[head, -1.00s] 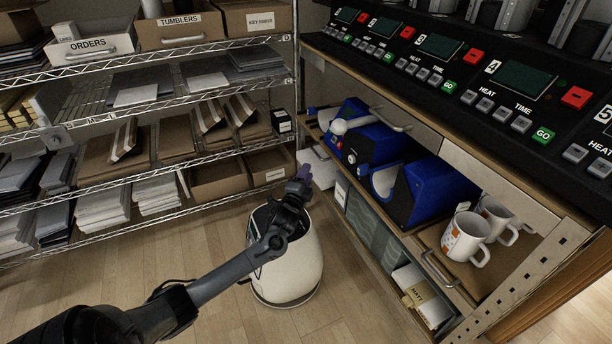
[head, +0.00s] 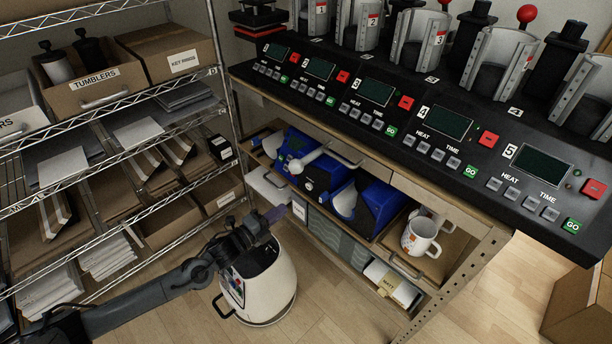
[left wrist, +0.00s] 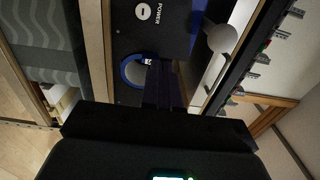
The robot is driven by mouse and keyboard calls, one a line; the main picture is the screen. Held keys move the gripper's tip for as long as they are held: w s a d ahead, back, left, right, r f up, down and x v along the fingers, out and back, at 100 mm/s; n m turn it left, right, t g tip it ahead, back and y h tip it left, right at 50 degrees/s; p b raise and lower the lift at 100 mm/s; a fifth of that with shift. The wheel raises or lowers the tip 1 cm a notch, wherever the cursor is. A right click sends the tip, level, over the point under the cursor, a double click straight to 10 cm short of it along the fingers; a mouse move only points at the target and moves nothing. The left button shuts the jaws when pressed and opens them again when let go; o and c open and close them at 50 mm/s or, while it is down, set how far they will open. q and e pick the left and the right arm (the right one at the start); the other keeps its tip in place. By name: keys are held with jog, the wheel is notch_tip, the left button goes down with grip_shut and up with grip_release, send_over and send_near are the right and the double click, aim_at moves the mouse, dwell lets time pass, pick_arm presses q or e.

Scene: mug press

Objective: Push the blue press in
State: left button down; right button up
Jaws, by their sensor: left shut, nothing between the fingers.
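A blue press (head: 295,146) with a white-knobbed handle (head: 314,157) and a dark front panel sits on the lower shelf under the bench. A second blue unit (head: 376,204) with a pale curved pad stands to its right. In the head view, my left gripper (head: 274,214) is shut and empty, in front of the shelf and above the white bin. In the left wrist view, the closed purple fingers (left wrist: 164,86) point at the press's dark panel (left wrist: 150,38), overlapping its blue-ringed knob (left wrist: 134,70); I cannot tell whether they touch. My right gripper is out of view.
The white bin (head: 268,290) stands on the floor below my left gripper. White mugs (head: 421,236) are right of the blue units. The bench top carries a row of numbered heat controls (head: 375,92). A wire rack (head: 110,195) stands at the left.

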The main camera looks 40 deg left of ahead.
pick_arm(q)
jog(key=p, duration=0.2)
send_near(319, 183)
jog(key=w, duration=0.3)
jog(key=w+d, duration=0.1)
jog(key=w, duration=0.2)
jog(key=shift+w+d, duration=0.15)
jog(key=shift+w, duration=0.2)
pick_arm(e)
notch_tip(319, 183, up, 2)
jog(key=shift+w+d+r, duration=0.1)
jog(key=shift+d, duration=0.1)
